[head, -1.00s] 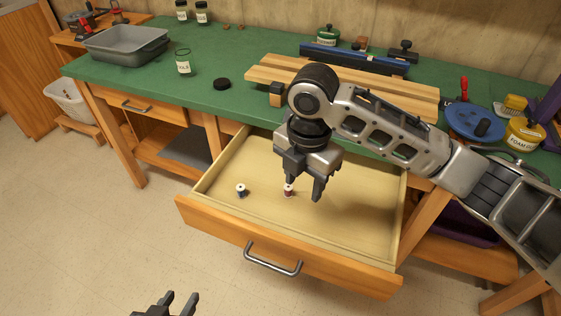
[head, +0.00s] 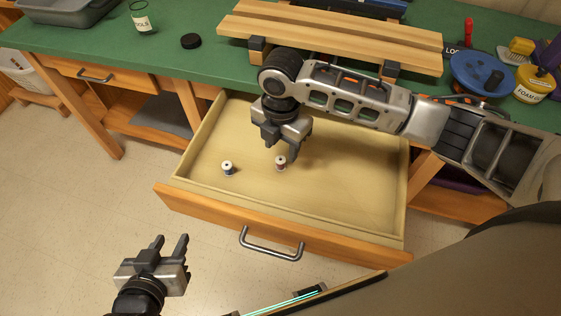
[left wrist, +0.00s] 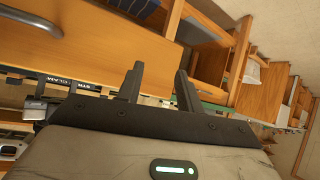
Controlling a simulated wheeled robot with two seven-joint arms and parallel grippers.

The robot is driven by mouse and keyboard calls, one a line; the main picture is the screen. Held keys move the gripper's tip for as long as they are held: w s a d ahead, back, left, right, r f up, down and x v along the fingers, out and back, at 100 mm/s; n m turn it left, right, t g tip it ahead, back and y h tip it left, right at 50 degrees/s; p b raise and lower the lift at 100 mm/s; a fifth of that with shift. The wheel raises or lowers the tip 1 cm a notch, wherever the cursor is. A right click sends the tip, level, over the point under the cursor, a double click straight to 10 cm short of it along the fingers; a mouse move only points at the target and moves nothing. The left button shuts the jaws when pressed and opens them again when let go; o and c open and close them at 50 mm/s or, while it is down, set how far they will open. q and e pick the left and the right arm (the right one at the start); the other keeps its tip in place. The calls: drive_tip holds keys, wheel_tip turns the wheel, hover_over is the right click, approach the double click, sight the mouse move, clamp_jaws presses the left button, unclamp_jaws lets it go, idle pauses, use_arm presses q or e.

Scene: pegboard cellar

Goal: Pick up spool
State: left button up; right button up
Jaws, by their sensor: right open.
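Two small spools stand upright in the open drawer (head: 340,205). One is a white spool with dark blue thread (head: 227,169), to the left. The other has white ends and reddish thread (head: 281,163). My right gripper (head: 282,152) points down into the drawer, open, with its fingers right by the reddish spool. I cannot tell whether they touch it. My left gripper (head: 172,241) is open and empty in front of the drawer, low in the head view. Its two parted fingers also show in the left wrist view (left wrist: 158,82), with no spool there.
The drawer front with its metal handle (head: 271,246) sticks out from the green workbench (head: 115,55). A slatted wooden board (head: 330,35) lies on the bench behind my right arm. A black lid (head: 191,41) and a blue disc (head: 480,72) are also on the bench.

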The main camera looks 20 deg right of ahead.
sight(281, 159)
drive_tip(key=shift+s+a+f, duration=0.1)
drive_tip(key=shift+s+f, duration=0.05)
drive_tip(key=shift+f, duration=2.55)
clamp_jaws()
